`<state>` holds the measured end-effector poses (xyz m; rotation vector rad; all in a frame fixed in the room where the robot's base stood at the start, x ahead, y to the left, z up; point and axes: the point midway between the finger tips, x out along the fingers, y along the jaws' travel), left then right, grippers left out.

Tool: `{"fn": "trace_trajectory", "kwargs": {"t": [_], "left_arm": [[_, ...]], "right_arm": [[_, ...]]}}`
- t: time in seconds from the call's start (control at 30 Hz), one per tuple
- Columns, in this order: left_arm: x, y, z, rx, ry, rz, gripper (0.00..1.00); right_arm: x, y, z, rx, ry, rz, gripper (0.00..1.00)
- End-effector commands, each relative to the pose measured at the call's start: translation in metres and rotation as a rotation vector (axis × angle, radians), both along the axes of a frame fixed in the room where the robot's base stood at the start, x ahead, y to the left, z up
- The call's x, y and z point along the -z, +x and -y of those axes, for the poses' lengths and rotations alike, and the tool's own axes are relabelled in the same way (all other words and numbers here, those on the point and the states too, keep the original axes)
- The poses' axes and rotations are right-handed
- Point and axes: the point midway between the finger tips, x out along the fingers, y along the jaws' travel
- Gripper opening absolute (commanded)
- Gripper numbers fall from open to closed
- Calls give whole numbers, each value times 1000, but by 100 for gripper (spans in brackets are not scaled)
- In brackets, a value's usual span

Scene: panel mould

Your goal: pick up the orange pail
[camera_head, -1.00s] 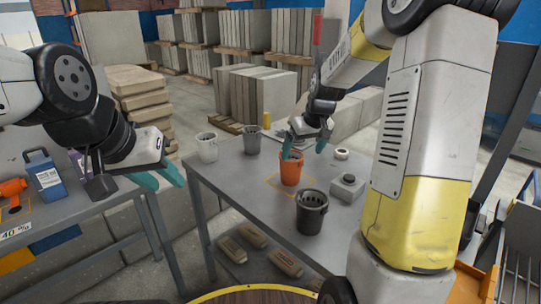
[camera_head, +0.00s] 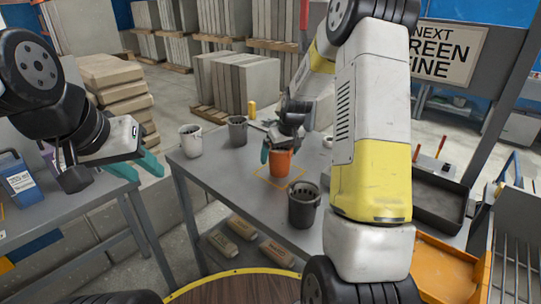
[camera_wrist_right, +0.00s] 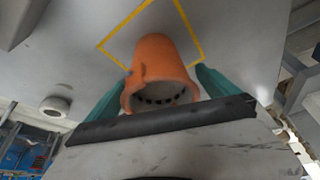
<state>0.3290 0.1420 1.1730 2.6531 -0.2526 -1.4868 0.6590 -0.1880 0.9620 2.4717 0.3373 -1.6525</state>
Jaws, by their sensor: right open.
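The orange pail (camera_head: 280,165) stands upright on the grey table, inside a yellow outlined square. In the right wrist view the pail (camera_wrist_right: 157,62) shows its open mouth and dark holes inside, with a lug on its rim. My right gripper (camera_head: 281,151) is over the pail with its teal fingers open, one on each side of it. Whether the fingers touch it I cannot tell. My left gripper (camera_head: 146,170) is open and empty, away from the pail at the left.
A dark pail (camera_head: 304,205) stands close in front of the orange one. A white pail (camera_head: 191,143) and a grey pail (camera_head: 237,130) stand at the table's back left. A white roll (camera_wrist_right: 56,106) lies on the table. The table's front left (camera_head: 220,180) is clear.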

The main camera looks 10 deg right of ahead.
Motion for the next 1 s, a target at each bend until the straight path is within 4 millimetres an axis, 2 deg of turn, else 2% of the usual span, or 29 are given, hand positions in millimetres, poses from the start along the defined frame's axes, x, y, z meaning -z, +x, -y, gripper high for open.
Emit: {"fn": "trace_trajectory", "kwargs": {"t": [0.17,0.6,0.87,1.0], "left_arm": [[0,0,0,0,0,0,36],[0,0,0,0,0,0,36],[0,0,0,0,0,0,36],[0,0,0,0,0,0,36]], "right_arm": [[0,0,0,0,-1,1,97],[-1,0,0,0,0,1,11],[-3,1,0,0,0,3,11],[-10,1,0,1,0,5,11]]}}
